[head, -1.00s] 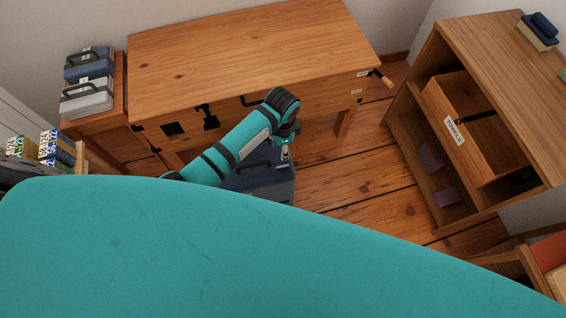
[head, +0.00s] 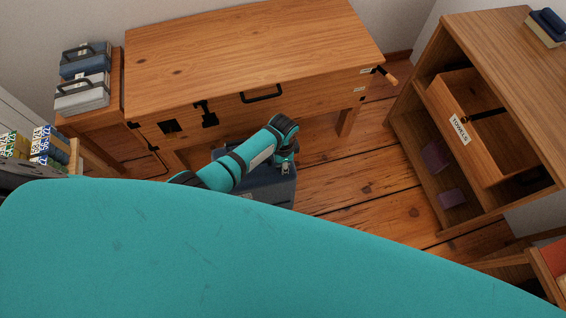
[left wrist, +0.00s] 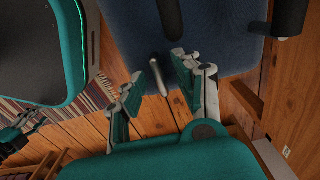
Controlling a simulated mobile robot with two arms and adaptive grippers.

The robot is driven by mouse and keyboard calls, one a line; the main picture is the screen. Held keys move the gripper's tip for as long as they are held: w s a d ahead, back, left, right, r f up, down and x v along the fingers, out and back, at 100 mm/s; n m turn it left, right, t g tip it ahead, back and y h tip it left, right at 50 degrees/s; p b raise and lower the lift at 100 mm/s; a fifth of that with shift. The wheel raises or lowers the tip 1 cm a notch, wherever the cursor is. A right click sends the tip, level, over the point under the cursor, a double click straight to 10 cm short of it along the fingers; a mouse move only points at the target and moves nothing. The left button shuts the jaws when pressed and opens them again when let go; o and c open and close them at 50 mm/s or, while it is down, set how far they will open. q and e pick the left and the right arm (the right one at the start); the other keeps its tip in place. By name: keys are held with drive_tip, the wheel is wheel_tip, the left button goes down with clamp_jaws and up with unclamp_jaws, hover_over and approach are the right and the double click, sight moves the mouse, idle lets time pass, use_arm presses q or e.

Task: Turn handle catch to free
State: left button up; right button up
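A dark blue case (head: 262,182) stands on the floor in front of the wooden desk, partly hidden by my left arm. A silver catch shows on its front in the head view (head: 285,166), close to the left gripper, and as a short metal lever in the left wrist view (left wrist: 158,74). My left gripper (left wrist: 160,82) is open, its two fingers apart with the lever appearing between them; I cannot tell whether either finger touches it. In the head view the left gripper is mostly hidden behind its wrist. What looks like my right gripper (left wrist: 24,130) shows small at the left wrist view's left edge.
The desk (head: 250,50) has a black pull, dark latch fittings and a side crank (head: 384,74). A shelf unit (head: 405,130) with an open drawer labelled TOWELS (head: 461,128) stands right. Bare floor (head: 365,165) lies between. More cases (head: 84,76) sit left.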

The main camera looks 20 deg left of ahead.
use_arm(q)
drive_tip(key=c, duration=0.6)
clamp_jaws()
